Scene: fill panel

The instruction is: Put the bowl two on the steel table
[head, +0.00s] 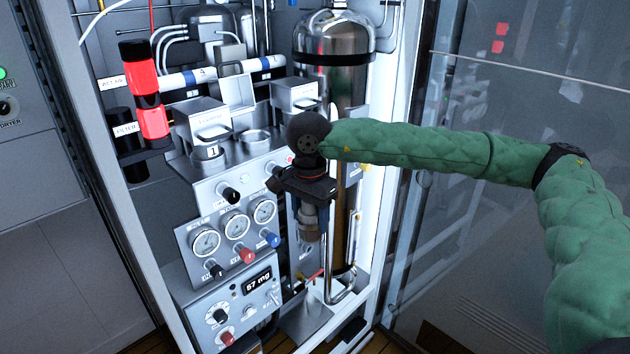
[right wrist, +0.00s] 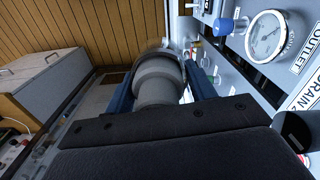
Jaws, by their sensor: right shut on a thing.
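My right gripper (head: 308,208) is in front of the fill panel, pointing down, shut on a grey stepped cylinder. This cylinder, apparently bowl two (head: 309,230), hangs below the jaws in the head view. In the right wrist view bowl two (right wrist: 158,78) sits between the blue fingers of the right gripper (right wrist: 155,85); no number on it is legible. A metal bowl marked 1 (head: 210,153) is under the left filter housing. A second housing (head: 295,94) is to its right, partly hidden below by my arm. The steel table cannot be made out for certain. My left gripper is not in view.
Gauges (head: 236,225) and knobs are close left of the held bowl. A tall steel cylinder (head: 338,85) stands behind my gripper. The cabinet's frame (head: 395,175) and a glass panel (head: 480,250) are on the right. A pale box-shaped unit (right wrist: 45,75) shows in the wrist view.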

